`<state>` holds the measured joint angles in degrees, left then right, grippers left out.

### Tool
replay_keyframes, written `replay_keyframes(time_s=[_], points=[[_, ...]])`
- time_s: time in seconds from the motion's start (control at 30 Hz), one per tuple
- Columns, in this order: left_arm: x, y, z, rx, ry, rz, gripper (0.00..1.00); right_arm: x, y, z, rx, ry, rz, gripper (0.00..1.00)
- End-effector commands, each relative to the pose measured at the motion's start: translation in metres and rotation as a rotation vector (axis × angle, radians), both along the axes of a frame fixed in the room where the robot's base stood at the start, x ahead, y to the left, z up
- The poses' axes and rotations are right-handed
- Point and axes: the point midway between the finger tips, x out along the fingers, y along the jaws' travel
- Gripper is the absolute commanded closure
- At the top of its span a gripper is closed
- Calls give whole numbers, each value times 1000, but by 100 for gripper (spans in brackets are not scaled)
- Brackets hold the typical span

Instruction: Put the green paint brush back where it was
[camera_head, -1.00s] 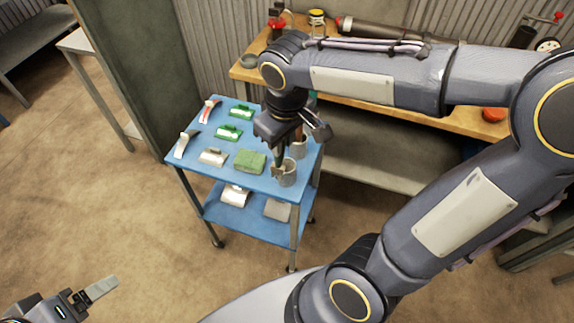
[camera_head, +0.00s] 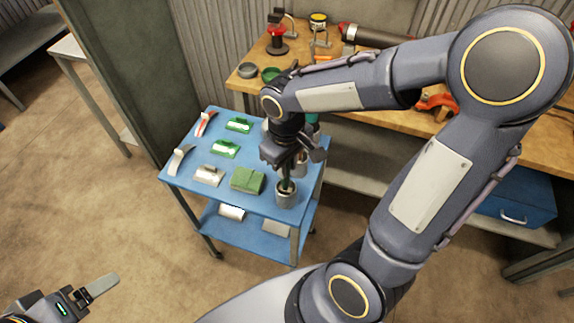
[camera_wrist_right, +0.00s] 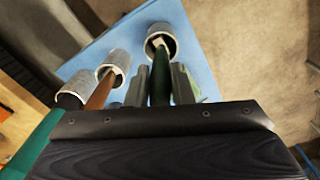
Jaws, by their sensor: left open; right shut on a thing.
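The green paint brush (camera_wrist_right: 160,80) is in my right gripper (camera_wrist_right: 158,88), with its handle between the two fingers. Its far end reaches into the mouth of a grey metal cup (camera_wrist_right: 162,38); whether it touches the bottom is hidden. In the head view the same cup (camera_head: 287,198) stands at the front right corner of the blue cart's top (camera_head: 215,188), with my right gripper (camera_head: 287,172) just above it. My left gripper (camera_head: 98,287) is open and empty at the lower left, away from the cart.
Two more cups (camera_wrist_right: 117,62) (camera_wrist_right: 76,91) stand in line; the nearer-to-centre one holds a brown-handled brush (camera_wrist_right: 101,91). A green sponge block (camera_head: 247,180) lies left of the brush's cup, beside several trowels and scrapers. A wooden workbench (camera_head: 250,85) stands behind.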

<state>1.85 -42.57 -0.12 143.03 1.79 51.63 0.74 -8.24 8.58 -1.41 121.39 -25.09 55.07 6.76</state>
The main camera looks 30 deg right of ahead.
Motion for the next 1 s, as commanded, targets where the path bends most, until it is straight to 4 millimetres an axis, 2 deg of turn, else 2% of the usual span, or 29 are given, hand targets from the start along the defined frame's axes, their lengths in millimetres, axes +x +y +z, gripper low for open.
replay_keyframes(time_s=[0.07, 0.27, 0.3, 0.43, 0.77, 0.87, 1.0], points=[[0, 0, 0, 0, 0, 0, 21, -1, 0, -7, -1, 2, 0, 100], [0, 0, 0, 0, 0, 0, 21, 0, 0, -8, 0, 0, 0, 100], [0, 0, 0, 0, 0, 0, 21, 0, 0, -8, 1, 1, 0, 75], [0, 0, 0, 0, 0, 0, 21, 0, 0, -8, 0, 0, 0, 58], [0, 0, 0, 0, 0, 0, 21, 0, 0, -5, 0, -1, 0, 57], [0, 0, 1, 0, 0, 0, 21, 1, 0, 6, 0, -5, -1, 57], [0, 0, 3, 0, 0, 0, 21, 1, 1, 32, 1, -8, -1, 57]])
